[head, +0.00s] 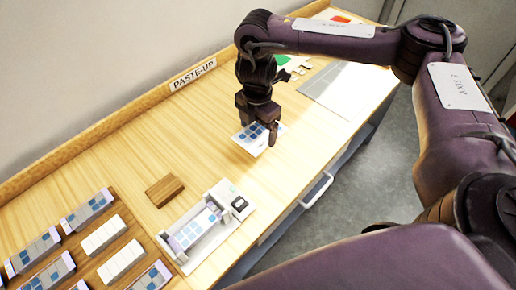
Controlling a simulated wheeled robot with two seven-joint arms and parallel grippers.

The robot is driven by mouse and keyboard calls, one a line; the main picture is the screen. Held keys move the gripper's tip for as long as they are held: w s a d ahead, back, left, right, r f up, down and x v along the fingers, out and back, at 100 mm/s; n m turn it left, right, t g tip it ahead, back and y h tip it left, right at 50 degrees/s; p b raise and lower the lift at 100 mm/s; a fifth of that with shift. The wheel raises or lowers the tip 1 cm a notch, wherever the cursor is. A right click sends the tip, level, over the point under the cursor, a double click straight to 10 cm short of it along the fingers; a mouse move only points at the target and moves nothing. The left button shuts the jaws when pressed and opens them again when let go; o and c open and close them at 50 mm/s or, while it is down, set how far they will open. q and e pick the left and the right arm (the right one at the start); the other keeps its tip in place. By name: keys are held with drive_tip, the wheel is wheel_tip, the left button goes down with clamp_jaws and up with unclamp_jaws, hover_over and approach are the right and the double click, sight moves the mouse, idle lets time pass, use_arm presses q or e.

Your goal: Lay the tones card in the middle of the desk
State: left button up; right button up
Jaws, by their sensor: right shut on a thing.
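The card with blue squares (248,137), taken to be the tones card, is at my right gripper (265,128) over the middle stretch of the wooden desk (120,150). My right gripper points down and is shut on the card, hiding part of it. The card looks close to the desk top, but I cannot tell whether it touches. My left gripper is not in view.
A grey-white holder (222,232) with another blue-squared card (192,231) stands at the front edge. A brown wooden block (165,190) lies beside it. Racks of cards (90,208) fill the left. A grey sheet (340,88) and a green piece (281,61) lie beyond the gripper.

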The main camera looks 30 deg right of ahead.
sight(258, 135)
wheel_tip(258, 135, down, 6)
drive_tip(key=shift+r+b, duration=0.25)
drive_tip(key=shift+b, duration=0.35)
wheel_tip(258, 135, down, 3)
drive_tip(key=shift+f+b, duration=0.2)
drive_tip(key=shift+b, duration=0.45)
drive_tip(key=shift+f, duration=0.1)
drive_tip(key=shift+f, duration=0.1)
drive_tip(key=o, duration=0.9)
drive_tip(key=shift+c, duration=0.2)
